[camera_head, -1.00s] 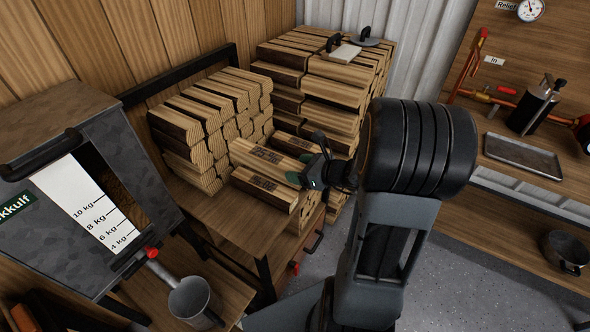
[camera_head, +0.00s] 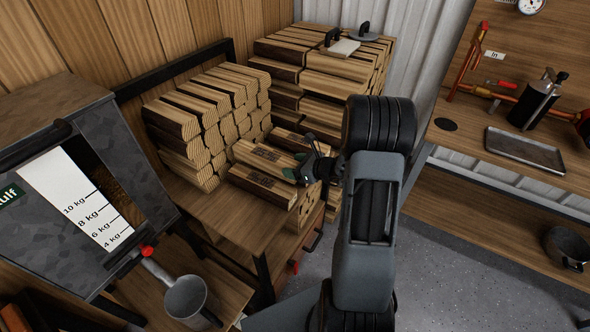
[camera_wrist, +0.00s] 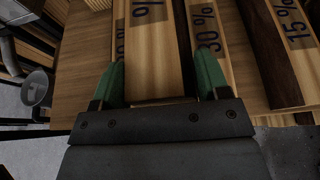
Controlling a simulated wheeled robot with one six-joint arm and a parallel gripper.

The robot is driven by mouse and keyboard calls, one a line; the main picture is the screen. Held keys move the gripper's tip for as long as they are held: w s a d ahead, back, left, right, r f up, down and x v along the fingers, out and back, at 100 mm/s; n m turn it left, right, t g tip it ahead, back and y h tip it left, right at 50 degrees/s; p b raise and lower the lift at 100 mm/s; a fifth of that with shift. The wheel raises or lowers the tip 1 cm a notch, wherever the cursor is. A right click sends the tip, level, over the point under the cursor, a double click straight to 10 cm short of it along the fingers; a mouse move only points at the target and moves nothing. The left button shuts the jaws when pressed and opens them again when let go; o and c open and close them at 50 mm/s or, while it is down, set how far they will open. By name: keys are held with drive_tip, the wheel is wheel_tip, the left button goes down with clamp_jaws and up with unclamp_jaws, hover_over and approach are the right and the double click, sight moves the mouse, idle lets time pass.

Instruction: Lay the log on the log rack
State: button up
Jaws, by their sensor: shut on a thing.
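My gripper (camera_wrist: 158,92) is shut on a pale log (camera_wrist: 155,50) with a dark percent mark on its top; its green fingers are on both sides of it. In the head view my gripper (camera_head: 300,172) is at the near ends of the labelled logs on the wooden bench. A front labelled log (camera_head: 262,186) lies there. A log marked 30 % (camera_wrist: 208,42) is just right of the held one. I cannot tell whether the held log is clear of what lies below. A dark-framed bench (camera_head: 232,222) bears the logs; I cannot tell a separate rack from it.
A stack of split logs (camera_head: 205,115) stands left of the gripper, and a taller pile (camera_head: 325,85) behind. A grey hopper (camera_head: 60,150) and metal scoop (camera_head: 186,297) are at left. A workbench with a tray (camera_head: 525,150) is at right. The bench's near left top is bare.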

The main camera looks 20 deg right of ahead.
drive_tip(key=shift+f, duration=0.55)
drive_tip(key=shift+f+b, duration=0.45)
drive_tip(key=shift+f, duration=0.2)
drive_tip(key=o, duration=1.3)
